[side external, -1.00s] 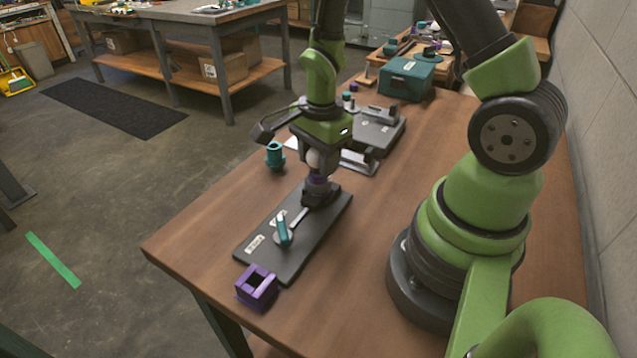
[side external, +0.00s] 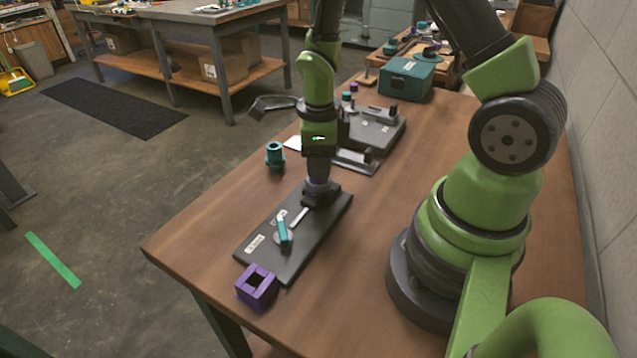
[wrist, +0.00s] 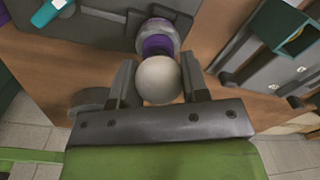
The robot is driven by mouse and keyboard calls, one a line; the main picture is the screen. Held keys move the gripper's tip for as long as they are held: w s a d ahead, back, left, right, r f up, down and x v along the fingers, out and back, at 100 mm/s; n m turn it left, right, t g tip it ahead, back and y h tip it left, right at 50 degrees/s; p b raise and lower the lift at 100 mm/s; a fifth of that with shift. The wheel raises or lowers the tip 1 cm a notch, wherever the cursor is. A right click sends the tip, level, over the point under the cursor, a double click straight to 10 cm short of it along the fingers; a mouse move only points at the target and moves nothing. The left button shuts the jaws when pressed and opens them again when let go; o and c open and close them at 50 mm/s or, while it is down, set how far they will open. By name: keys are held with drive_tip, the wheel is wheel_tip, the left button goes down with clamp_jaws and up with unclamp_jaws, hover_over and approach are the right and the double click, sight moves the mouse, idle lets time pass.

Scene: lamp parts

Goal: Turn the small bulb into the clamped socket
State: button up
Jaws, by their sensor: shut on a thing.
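The small bulb is a white globe (wrist: 159,82) in the wrist view, between the two dark fingers of my gripper (wrist: 159,76). In the side view my gripper (side external: 319,176) points straight down and hides the bulb. The purple socket (wrist: 157,42) is directly beyond the bulb in the wrist view; the bulb's base is hidden, so how deep it sits cannot be told. The socket is held in the dark clamp at the far end of a dark base plate (side external: 275,258). A teal clamp lever (side external: 283,231) stands on this plate.
A purple square block with a hole (side external: 257,288) stands at the plate's near end. A teal cylindrical part (side external: 275,155) is left of my gripper. A grey fixture (side external: 375,132) and a teal box (side external: 406,78) are behind. The table's right middle is clear.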

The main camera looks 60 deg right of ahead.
drive_tip(key=shift+s+m, duration=0.1)
drive_tip(key=shift+m, duration=0.4)
drive_tip(key=m, duration=0.3)
drive_tip(key=o, duration=0.7)
drive_tip(key=shift+c, duration=0.2)
